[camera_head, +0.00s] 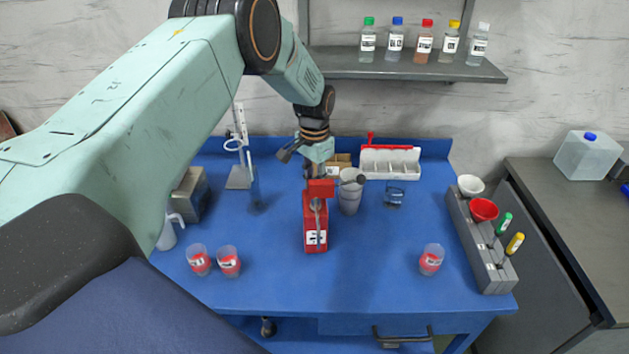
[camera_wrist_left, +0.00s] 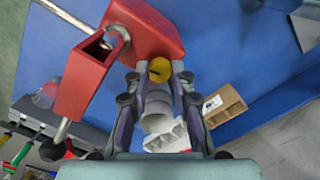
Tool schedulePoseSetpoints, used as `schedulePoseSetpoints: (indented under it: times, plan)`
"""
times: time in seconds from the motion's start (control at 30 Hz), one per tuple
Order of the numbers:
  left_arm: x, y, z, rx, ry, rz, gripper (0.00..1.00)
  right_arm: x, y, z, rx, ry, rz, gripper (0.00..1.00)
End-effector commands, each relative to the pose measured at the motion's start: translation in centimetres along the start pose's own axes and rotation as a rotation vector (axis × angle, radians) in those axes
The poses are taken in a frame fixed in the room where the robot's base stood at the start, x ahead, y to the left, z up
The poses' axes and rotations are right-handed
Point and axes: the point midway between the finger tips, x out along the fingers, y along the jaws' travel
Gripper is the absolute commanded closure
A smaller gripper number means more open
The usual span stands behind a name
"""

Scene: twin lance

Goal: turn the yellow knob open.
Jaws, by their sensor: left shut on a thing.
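The yellow knob (camera_wrist_left: 160,69) sits at the edge of a red block (camera_wrist_left: 150,28) in the left wrist view. My left gripper (camera_wrist_left: 159,76) is shut on the knob, with a fingertip on each side of it. In the head view the red device (camera_head: 314,230) stands upright on the blue table, with a metal rod down its front and a label marked 1. My left gripper reaches it from behind and above; the knob is hidden there. My right gripper is not in view.
A grey cup (camera_head: 349,199) stands close right of the red device. A white tray (camera_head: 390,162) and a cardboard box (camera_wrist_left: 224,104) are behind. Red-labelled beakers (camera_head: 228,262) stand front left, another (camera_head: 432,259) front right. A grey rack (camera_head: 480,250) lines the right edge.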

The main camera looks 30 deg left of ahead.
Motion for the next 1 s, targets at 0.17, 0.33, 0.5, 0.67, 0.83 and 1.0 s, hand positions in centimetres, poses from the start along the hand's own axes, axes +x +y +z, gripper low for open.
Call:
schedulePoseSetpoints:
  times: [0.17, 0.33, 0.5, 0.67, 0.83, 1.0]
  plan:
    - [-0.14, -0.04, -0.11, -0.060, 0.003, -0.001, 1.00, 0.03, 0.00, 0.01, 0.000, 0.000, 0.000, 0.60]
    - [-0.15, -0.04, -0.10, -0.137, 0.003, -0.001, 1.00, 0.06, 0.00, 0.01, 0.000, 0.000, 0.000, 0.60]
    - [-0.15, -0.04, -0.10, -0.136, 0.003, -0.001, 1.00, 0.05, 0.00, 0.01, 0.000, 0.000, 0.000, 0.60]
    - [-0.14, -0.04, -0.10, -0.135, 0.003, -0.001, 1.00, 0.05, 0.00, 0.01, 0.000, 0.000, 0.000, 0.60]
    - [-0.14, -0.04, -0.10, -0.135, 0.003, -0.001, 1.00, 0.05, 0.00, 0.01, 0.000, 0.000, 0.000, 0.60]
    - [-0.13, -0.04, -0.09, -0.135, 0.003, -0.001, 1.00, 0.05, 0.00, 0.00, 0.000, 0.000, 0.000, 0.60]
